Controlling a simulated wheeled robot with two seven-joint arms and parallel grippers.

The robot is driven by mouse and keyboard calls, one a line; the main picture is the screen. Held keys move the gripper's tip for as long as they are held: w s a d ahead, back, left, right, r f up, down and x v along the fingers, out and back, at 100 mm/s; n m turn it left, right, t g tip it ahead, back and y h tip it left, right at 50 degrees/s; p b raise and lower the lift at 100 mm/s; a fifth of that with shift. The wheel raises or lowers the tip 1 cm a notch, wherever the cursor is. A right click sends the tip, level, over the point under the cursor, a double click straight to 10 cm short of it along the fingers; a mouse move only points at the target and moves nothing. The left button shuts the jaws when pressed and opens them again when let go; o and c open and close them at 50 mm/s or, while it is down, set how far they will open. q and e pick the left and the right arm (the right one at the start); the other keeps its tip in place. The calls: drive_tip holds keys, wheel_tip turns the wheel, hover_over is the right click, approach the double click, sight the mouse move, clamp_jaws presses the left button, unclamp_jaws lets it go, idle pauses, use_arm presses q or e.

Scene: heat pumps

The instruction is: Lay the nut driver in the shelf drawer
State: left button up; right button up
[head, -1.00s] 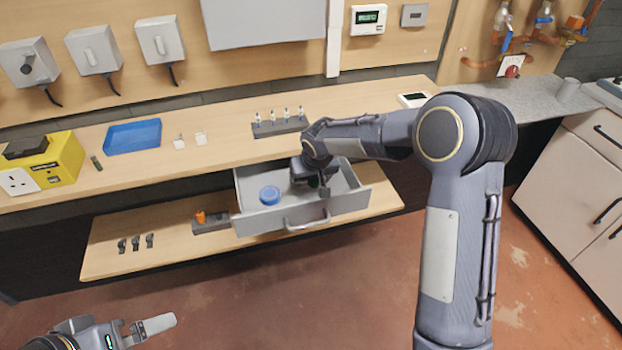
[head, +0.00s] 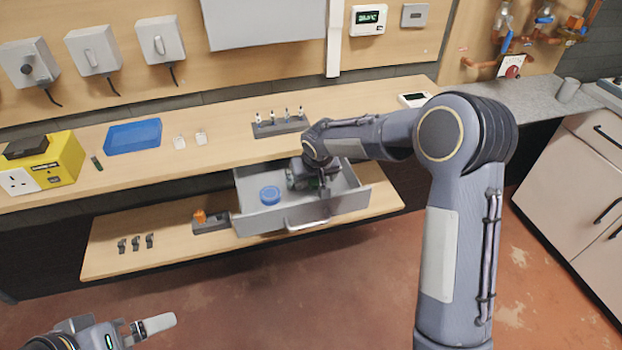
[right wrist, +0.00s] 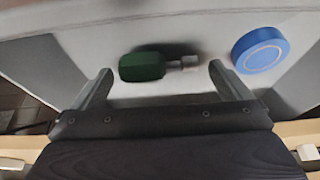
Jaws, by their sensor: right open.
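The nut driver, with a dark green handle (right wrist: 143,66) and a short grey shaft, is in the open grey shelf drawer (head: 262,220). In the right wrist view it lies crosswise just beyond and between my fingertips, apparently on the drawer floor; motion blur hides whether it touches. My right gripper (right wrist: 160,78) is open, low inside the drawer, with nothing between its fingers gripped. In the head view my right gripper (head: 312,180) hides most of the nut driver. My left gripper (head: 150,325) is at the bottom left, away from the drawer; its jaw opening cannot be made out.
A blue round item (head: 269,195) lies in the drawer, left of my right gripper. The lower shelf (head: 180,255) holds a grey block with an orange piece (head: 200,217) and several small dark parts. The worktop above holds a blue tray (head: 133,137) and a bit rack (head: 280,126).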

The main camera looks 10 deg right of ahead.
drive_tip(key=v, duration=1.1)
drive_tip(key=s+d+r, duration=0.4)
drive_tip(key=s+d, duration=0.1)
drive_tip(key=s, duration=0.4)
drive_tip(key=s+f+m+t+y, duration=0.1)
drive_tip(key=s+f+m+y, duration=0.1)
drive_tip(key=s, duration=2)
drive_tip(key=shift+s+a+f+y, duration=0.2)
drive_tip(key=shift+s+f+y, duration=0.2)
drive_tip(key=shift+y, duration=0.4)
drive_tip(key=shift+r, duration=0.1)
wheel_tip(320, 180, up, 2)
drive_tip(key=shift+r+p, duration=0.2)
drive_tip(key=shift+p, duration=1.05)
